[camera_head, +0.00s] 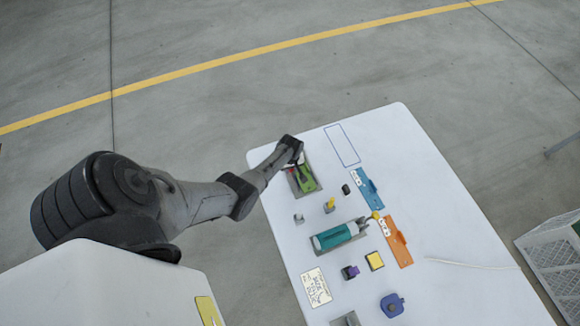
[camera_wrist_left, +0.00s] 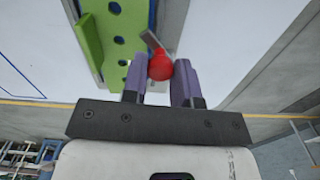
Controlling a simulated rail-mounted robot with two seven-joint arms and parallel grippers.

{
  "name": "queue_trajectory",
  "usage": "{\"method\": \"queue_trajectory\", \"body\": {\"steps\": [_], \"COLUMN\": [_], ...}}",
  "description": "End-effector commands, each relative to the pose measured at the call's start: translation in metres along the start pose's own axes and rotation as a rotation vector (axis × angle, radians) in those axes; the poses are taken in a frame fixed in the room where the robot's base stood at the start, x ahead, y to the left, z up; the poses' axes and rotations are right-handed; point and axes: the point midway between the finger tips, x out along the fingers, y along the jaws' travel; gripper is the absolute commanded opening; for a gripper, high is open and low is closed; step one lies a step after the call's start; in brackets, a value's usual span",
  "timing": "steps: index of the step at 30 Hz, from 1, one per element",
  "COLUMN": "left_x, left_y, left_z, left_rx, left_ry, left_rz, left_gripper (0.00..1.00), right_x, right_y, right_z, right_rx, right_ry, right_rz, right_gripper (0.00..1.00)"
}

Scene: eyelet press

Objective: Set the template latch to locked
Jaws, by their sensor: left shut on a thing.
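The green template (camera_head: 306,180) lies in a grey holder at the far left end of the white table. In the left wrist view the template (camera_wrist_left: 112,30) shows a row of dark holes and a raised green rim. The latch is a short grey lever (camera_wrist_left: 150,39) with a red knob (camera_wrist_left: 160,67), beside the template's edge. My left gripper (camera_wrist_left: 159,78) is shut on the red knob, one purple finger on each side. In the head view my left gripper (camera_head: 291,157) hides most of the latch. The latch's lock marks cannot be made out. My right gripper is not in view.
A printed card (camera_head: 316,287) lies at the left edge. A blue outlined rectangle (camera_head: 342,146) is empty.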

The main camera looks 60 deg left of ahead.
Motion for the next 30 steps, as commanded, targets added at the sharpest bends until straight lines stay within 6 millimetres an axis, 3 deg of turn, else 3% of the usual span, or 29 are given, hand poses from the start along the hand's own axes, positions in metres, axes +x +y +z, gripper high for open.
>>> {"method": "queue_trajectory", "body": {"steps": [15,30], "left_x": [0.0003,0.0006], "left_y": [0.0030,0.0034], "left_z": [-0.0044,-0.0055], "left_rx": [-0.301,-0.356], "left_ry": [0.001,0.001], "left_rz": [0.000,0.001], "left_gripper": [0.03,0.03], "right_x": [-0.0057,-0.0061], "right_y": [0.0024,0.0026], "right_z": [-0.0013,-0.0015], "right_rx": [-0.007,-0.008], "right_ry": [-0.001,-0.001], "right_rz": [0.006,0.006], "right_gripper": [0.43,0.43]}}
